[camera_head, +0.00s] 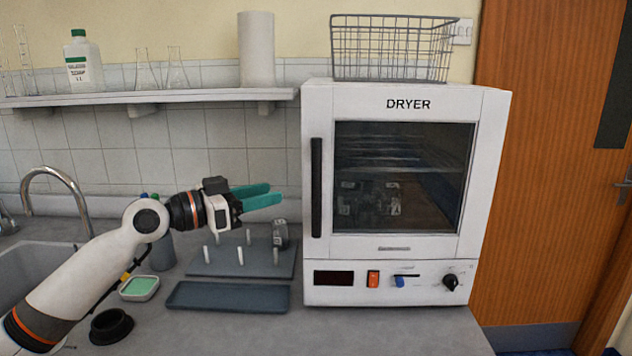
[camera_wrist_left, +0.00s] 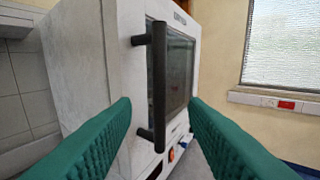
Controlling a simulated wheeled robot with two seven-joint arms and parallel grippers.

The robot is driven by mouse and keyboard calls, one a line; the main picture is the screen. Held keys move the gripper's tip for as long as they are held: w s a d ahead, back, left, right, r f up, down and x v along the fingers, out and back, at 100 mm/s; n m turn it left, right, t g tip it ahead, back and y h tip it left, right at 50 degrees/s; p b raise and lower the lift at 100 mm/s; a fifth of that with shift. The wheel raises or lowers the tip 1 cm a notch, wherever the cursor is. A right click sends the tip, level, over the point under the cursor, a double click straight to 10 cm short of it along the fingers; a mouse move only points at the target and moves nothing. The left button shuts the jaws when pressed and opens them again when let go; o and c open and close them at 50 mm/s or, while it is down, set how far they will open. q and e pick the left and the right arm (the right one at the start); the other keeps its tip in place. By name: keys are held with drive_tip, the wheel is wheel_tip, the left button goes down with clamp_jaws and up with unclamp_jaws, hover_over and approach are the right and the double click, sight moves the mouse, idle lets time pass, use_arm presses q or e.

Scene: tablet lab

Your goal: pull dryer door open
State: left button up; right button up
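The white dryer (camera_head: 318,98) stands on the counter, its windowed door (camera_head: 400,247) shut flush with the front. A black vertical handle (camera_head: 316,188) is on the door's left side. My left gripper (camera_head: 276,193) has teal fingers and points right toward the handle, left of it and apart from it. In the left wrist view the gripper is open, and the handle (camera_wrist_left: 159,85) shows ahead, framed between the separated fingers. Nothing is held. My right gripper is in neither view.
Below my left gripper are a grey peg board (camera_head: 205,266) with several pegs and a dark tray (camera_head: 228,297). A wire basket (camera_head: 392,48) sits on the dryer. A shelf (camera_head: 140,98) runs behind, and a sink tap (camera_head: 60,175) is at left. Counter before the dryer is clear.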

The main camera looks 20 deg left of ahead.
sight(312, 181)
use_arm(q)
drive_tip(key=p+x, duration=0.2)
drive_tip(key=x, duration=0.3)
drive_tip(key=p+x, duration=0.2)
drive_tip(key=x, duration=0.3)
drive_tip(key=shift+w+d+r+p, duration=0.25)
drive_tip(key=shift+w+p, duration=0.05)
drive_tip(key=shift+p, duration=0.05)
drive_tip(key=shift+w+d+f, duration=0.15)
drive_tip(key=shift+w+d, duration=0.25)
drive_tip(key=shift+w, duration=0.1)
clamp_jaws()
